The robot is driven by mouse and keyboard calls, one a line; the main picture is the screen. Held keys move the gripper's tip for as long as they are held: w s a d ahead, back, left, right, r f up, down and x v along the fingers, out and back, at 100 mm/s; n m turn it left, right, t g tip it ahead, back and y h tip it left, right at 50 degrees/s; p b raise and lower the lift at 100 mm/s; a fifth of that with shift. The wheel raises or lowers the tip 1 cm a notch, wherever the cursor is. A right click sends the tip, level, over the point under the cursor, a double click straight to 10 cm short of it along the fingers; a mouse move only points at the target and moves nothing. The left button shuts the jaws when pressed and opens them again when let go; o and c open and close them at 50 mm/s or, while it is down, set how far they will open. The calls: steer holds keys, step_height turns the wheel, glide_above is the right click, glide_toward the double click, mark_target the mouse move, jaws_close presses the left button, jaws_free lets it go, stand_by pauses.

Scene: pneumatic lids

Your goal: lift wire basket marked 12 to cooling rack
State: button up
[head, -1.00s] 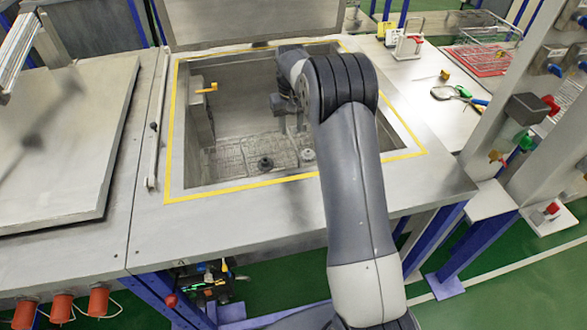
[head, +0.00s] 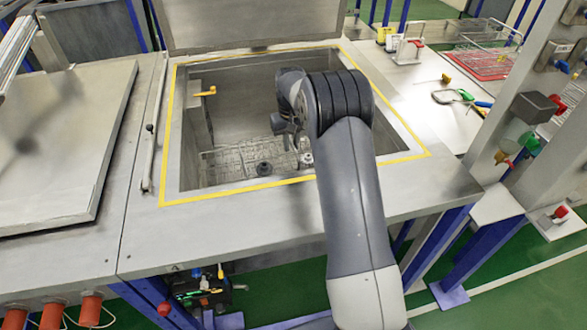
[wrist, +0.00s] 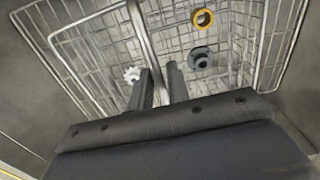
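The wire basket (head: 225,163) sits low in the open tank, partly hidden by my arm. In the wrist view its wire mesh (wrist: 85,55) fills most of the background. A thick bar of its handle (wrist: 138,28) runs down to between my fingers. My gripper (wrist: 160,72) is at this bar, with a narrow gap between its fingers; I cannot tell whether they press on it. A white toothed part (wrist: 132,74), a dark flanged part (wrist: 201,59) and a yellow-rimmed ring (wrist: 202,18) are in the basket. No mark 12 is readable.
The tank has a yellow-taped rim (head: 240,189) and a raised lid (head: 250,22) behind. A red mat with a wire rack (head: 485,62) lies at the back right. Pliers (head: 455,97) lie on the right worktop. A post with valves (head: 540,110) stands at the right.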

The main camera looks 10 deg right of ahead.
jaws_close()
steer(key=shift+w+r, duration=0.1)
steer(key=shift+r, duration=0.05)
steer(key=shift+r+p, duration=1.25)
steer(key=shift+r, duration=0.25)
step_height(320, 180, up, 23)
steer(key=p, duration=0.9)
steer(key=shift+r+p, duration=0.15)
steer(key=shift+p, duration=0.15)
stand_by(0.4)
stand_by(3.4)
